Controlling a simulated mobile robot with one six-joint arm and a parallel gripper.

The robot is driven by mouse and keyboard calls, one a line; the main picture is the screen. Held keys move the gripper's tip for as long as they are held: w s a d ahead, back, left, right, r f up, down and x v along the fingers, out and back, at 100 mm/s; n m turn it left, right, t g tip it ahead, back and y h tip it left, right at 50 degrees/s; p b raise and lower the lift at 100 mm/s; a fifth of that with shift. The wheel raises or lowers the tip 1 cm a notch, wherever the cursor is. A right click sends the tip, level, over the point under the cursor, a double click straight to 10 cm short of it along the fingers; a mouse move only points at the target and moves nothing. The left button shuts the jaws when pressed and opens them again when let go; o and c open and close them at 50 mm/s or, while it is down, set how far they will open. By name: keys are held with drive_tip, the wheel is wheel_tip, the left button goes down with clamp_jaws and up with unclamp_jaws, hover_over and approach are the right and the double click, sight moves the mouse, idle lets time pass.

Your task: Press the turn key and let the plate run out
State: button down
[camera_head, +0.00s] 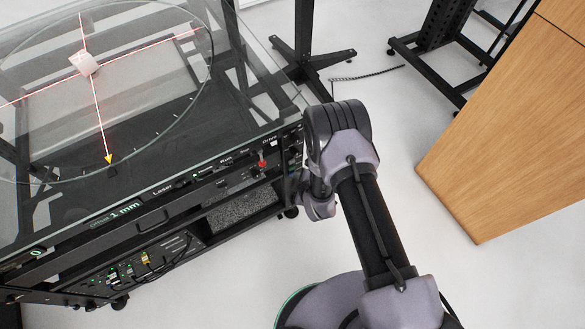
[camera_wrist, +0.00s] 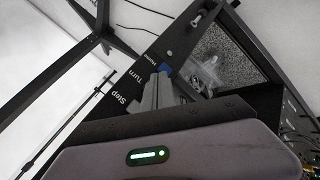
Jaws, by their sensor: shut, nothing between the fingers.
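The glass turntable plate (camera_head: 150,120) lies on the left in the head view, with a small pale block (camera_head: 83,63) on it and a yellow pointer (camera_head: 108,159) near its front rim. In the wrist view, a dark panel carries the words Step, Turn (camera_wrist: 142,84) and Home. My gripper (camera_wrist: 163,80) is shut and empty, its grey fingers reaching to the panel beside the word Turn. A blue piece (camera_wrist: 164,68) shows just at the fingertips; the fingers hide the rest. I cannot tell whether they touch it. In the head view my arm hides the gripper.
The black cabinet's front panel (camera_head: 155,214) has a 1 mm display, several lights and a red-tipped switch (camera_head: 262,163). A wooden cabinet (camera_head: 510,130) stands at the right. Black stands are at the back.

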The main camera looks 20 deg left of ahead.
drive_tip(key=shift+w+a+b, duration=0.3)
drive_tip(key=shift+a, duration=0.05)
